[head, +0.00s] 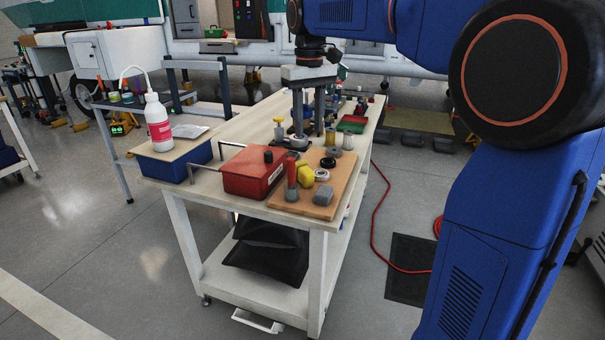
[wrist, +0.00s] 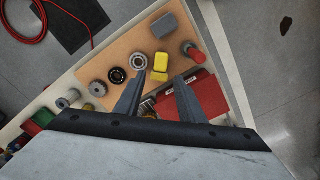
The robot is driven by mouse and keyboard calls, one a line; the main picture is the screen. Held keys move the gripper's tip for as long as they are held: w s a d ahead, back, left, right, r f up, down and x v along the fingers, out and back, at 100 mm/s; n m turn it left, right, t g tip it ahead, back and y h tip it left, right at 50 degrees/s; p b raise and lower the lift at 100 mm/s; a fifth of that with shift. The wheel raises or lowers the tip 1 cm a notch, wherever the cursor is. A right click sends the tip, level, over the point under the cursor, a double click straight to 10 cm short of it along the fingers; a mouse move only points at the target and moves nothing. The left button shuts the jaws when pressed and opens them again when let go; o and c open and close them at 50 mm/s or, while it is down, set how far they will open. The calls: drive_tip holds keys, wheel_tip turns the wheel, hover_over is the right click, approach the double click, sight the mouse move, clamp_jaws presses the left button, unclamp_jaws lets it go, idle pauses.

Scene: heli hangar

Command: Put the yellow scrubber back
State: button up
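A yellow block-like object (head: 306,174), which I take for the scrubber, lies on the wooden board (head: 324,211) beside a red box (head: 247,173). In the wrist view the yellow object (wrist: 161,64) shows just beyond my fingertips, roughly in line with the gap between them. My gripper (head: 309,133) points down over the workbench. In the wrist view its two fingers (wrist: 160,84) are apart with nothing seen held between them. The height of the fingertips above the board is hard to tell.
Close around the yellow object stand a red-handled tool (wrist: 194,53), a silver bearing (wrist: 139,61), a black ring (wrist: 117,75) and a grey block (wrist: 165,26). A blue bin (head: 175,163) and white bottle (head: 158,125) stand left. A red cable (head: 378,215) lies on the floor.

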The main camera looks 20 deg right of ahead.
approach(308, 171)
wheel_tip(308, 171, down, 5)
drive_tip(key=shift+w+d+f, duration=0.1)
drive_tip(key=shift+w, duration=0.05)
drive_tip(key=shift+f, duration=2.6)
clamp_jaws()
drive_tip(key=shift+r, duration=0.1)
